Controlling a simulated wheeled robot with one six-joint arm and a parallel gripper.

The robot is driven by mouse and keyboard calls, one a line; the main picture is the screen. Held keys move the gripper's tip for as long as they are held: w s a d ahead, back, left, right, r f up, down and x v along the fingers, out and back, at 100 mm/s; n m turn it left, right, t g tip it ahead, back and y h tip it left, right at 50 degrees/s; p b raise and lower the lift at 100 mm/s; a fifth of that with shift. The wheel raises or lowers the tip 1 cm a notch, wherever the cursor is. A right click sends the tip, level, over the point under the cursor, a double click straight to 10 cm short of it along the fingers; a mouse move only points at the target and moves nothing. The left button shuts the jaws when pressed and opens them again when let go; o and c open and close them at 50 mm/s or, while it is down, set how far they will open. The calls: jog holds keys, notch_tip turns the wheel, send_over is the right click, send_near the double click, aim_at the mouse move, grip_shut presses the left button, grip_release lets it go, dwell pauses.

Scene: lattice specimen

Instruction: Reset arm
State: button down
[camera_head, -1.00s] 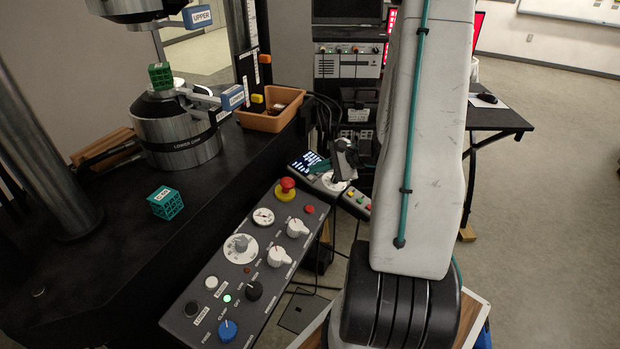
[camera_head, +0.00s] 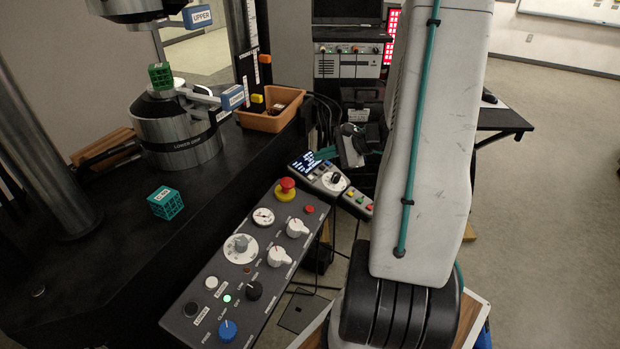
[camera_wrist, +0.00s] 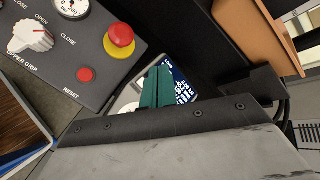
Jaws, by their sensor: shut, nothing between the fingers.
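My gripper (camera_head: 322,154) is above the small keypad (camera_head: 330,181) with the lit display, right of the machine's table. Its teal fingers are together with nothing between them. In the wrist view the shut fingers (camera_wrist: 157,82) overlap part of the keypad's lit display. My pale arm link stands large at right of centre in the head view and hides part of the background.
A control panel (camera_head: 247,262) with a red emergency button (camera_head: 286,189) is at front centre. A teal lattice cube (camera_head: 165,203) sits on the black table (camera_head: 120,260); a green lattice cube (camera_head: 160,76) stands on the lower grip. An orange bin (camera_head: 268,118) is behind. Floor at right is clear.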

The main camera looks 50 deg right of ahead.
dwell(0.8)
jog(key=s+a+r+n+g+h, duration=0.2)
jog(key=s+a+r+n, duration=0.4)
jog(key=a, duration=0.3)
jog(key=s+a+r+n+g+h, duration=0.2)
jog(key=s+a+r+n+g, duration=0.2)
jog(key=a, duration=0.5)
jog(key=s+a+r+n+g+h, duration=0.2)
jog(key=s+a+r+n+g, duration=0.1)
jog(key=s+a+r+n, duration=0.5)
jog(key=shift+s+a+n, duration=0.35)
jog(key=shift+a+n, duration=0.55)
jog(key=shift+n, duration=0.3)
jog(key=shift+r, duration=0.1)
